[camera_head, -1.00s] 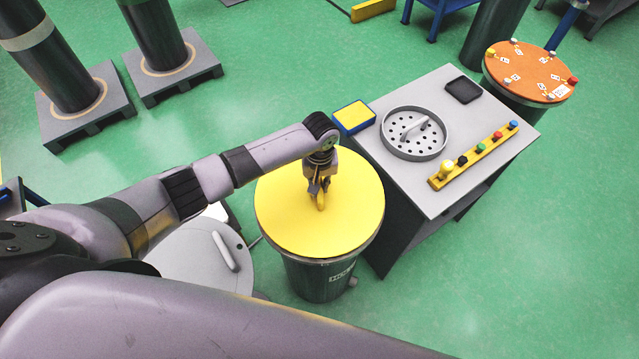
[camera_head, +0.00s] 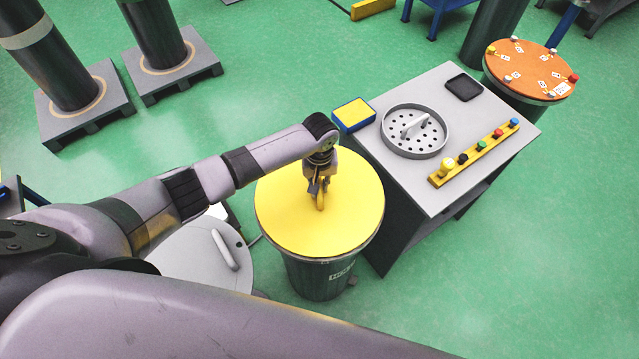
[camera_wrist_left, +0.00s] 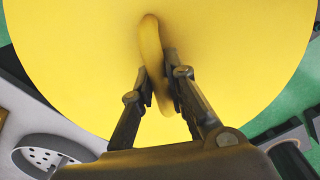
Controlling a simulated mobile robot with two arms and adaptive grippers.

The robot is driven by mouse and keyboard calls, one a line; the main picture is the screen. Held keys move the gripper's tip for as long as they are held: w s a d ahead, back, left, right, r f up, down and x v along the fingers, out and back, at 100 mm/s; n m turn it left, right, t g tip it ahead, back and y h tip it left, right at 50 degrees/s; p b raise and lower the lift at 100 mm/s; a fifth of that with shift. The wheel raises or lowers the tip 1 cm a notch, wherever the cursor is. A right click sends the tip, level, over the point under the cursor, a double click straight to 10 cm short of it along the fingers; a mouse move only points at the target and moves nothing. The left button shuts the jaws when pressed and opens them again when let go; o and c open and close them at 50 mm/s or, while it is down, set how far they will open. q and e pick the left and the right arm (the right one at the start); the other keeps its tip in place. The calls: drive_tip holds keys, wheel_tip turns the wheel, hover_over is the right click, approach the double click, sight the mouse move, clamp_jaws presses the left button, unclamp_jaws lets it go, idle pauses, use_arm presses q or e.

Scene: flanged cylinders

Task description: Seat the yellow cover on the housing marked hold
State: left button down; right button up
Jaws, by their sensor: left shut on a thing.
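The yellow cover (camera_head: 285,215) is a round flat disc over the top of a dark green cylinder, the housing (camera_head: 318,278). A white label (camera_head: 342,272) on the housing's side is too small to read. My left gripper (camera_head: 320,196) is shut on the handle of the cover. In the left wrist view the fingers (camera_wrist_left: 158,85) close around the curved yellow handle (camera_wrist_left: 150,50). The cover looks level and lies at the housing's rim; I cannot tell whether it is fully down. My right gripper is not in view.
A grey lid (camera_head: 190,258) lies left of the housing. An orange-topped cylinder (camera_head: 530,72) stands behind.

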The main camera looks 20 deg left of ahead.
use_arm(q)
drive_tip(key=shift+f, duration=0.1)
drive_tip(key=c, duration=1.5)
unclamp_jaws()
drive_tip(key=shift+f, duration=0.1)
drive_tip(key=shift+r+p, duration=2.3)
drive_tip(key=shift+r, duration=1.3)
drive_tip(key=shift+s+f, duration=0.1)
